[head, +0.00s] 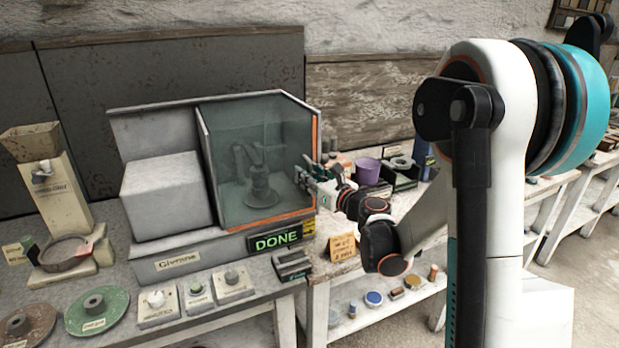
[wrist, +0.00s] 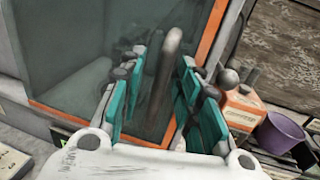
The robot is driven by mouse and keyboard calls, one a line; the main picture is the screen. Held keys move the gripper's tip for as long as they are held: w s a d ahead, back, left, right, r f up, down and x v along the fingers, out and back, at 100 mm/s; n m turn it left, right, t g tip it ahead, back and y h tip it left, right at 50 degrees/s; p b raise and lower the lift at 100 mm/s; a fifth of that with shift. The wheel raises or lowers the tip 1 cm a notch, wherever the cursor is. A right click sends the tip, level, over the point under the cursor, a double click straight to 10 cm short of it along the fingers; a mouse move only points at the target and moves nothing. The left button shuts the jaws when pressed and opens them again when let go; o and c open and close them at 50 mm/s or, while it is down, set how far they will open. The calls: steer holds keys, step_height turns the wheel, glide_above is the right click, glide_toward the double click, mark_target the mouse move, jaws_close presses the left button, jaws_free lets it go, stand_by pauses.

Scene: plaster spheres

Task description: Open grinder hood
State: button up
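The grinder (head: 175,262) stands on the bench with a lit green DONE sign (head: 276,241) on its front. Its clear hood (head: 240,170), edged in orange, is down over a grinding fixture (head: 260,185). My gripper (head: 318,178) is at the hood's right side. In the wrist view the hood (wrist: 70,50) fills the left and middle. A grey bar handle (wrist: 168,65) rises between the teal finger pads of my gripper (wrist: 160,75). The fingers are apart, with gaps on both sides of the bar. The handle is hidden behind my gripper in the head view.
A purple cup (head: 367,171) and an orange-and-white box (wrist: 240,110) are close to the right of my gripper. Control boxes (head: 196,292) and a green disc (head: 97,310) lie along the front. A feeder stand (head: 55,195) is at left.

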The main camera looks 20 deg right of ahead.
mark_target(227, 185)
steer(key=shift+c, duration=0.5)
jaws_close()
steer(key=shift+a, duration=0.15)
steer(key=a, duration=1.4)
steer(key=s+a+b, duration=0.1)
steer(key=a, duration=0.6)
steer(key=shift+o, duration=0.5)
jaws_free()
steer(key=shift+s, duration=0.1)
